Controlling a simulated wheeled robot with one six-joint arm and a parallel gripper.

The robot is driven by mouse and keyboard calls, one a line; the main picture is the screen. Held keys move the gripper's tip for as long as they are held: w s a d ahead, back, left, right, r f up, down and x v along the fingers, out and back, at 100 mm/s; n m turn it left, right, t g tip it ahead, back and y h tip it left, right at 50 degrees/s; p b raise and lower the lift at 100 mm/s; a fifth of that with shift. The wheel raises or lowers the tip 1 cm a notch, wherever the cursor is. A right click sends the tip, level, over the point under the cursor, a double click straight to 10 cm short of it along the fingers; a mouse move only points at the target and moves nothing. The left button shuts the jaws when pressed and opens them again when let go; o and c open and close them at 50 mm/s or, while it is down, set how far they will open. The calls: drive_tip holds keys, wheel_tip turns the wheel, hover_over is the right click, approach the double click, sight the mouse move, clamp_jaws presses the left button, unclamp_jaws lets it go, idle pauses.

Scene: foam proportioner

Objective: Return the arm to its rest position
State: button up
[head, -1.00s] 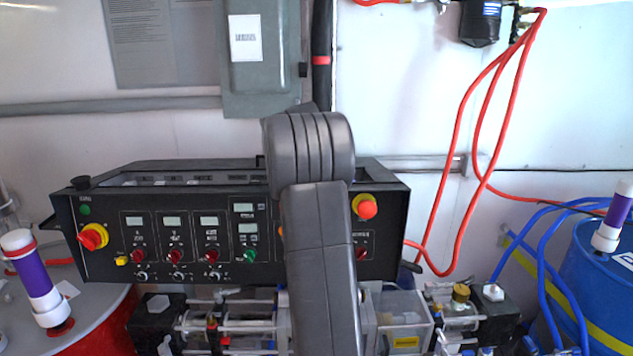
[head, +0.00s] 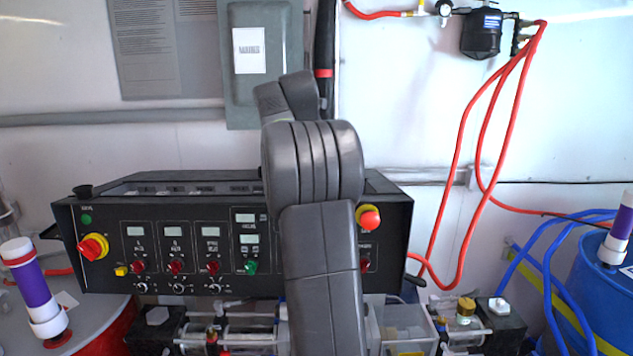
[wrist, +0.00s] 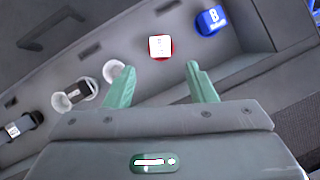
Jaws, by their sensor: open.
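My arm (head: 322,240) rises through the middle of the head view, folded at a thick ribbed joint, with a further link tilted up behind it. It hides part of the black control panel (head: 105,215). My gripper (wrist: 160,72) shows in the wrist view with two green fingers spread apart and nothing between them. Beyond the fingers is a grey, tray-like surface. On it are a white-topped item with red edges (wrist: 160,46), a blue item marked B (wrist: 210,20) and pale round pieces (wrist: 78,93). My gripper is hidden in the head view.
A blue drum (head: 601,285) stands at the right with blue hoses (head: 548,285). A red drum with a grey top (head: 90,318) stands at the left. Red hoses (head: 468,165) hang on the right wall. Clear pump parts (head: 245,325) sit below the panel.

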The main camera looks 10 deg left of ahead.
drive_tip(key=shift+v, duration=0.85)
drive_tip(key=shift+f, duration=0.1)
drive_tip(key=p+x, duration=0.1)
drive_tip(key=x, duration=1)
drive_tip(key=shift+d+f, duration=0.1)
drive_tip(key=shift+f, duration=0.15)
drive_tip(key=shift+w+r, duration=0.1)
drive_tip(key=shift+w, duration=0.15)
wheel_tip(320, 180, up, 3)
drive_tip(key=shift+s+r, duration=0.1)
drive_tip(key=shift+s, duration=0.05)
drive_tip(key=shift+r, duration=0.15)
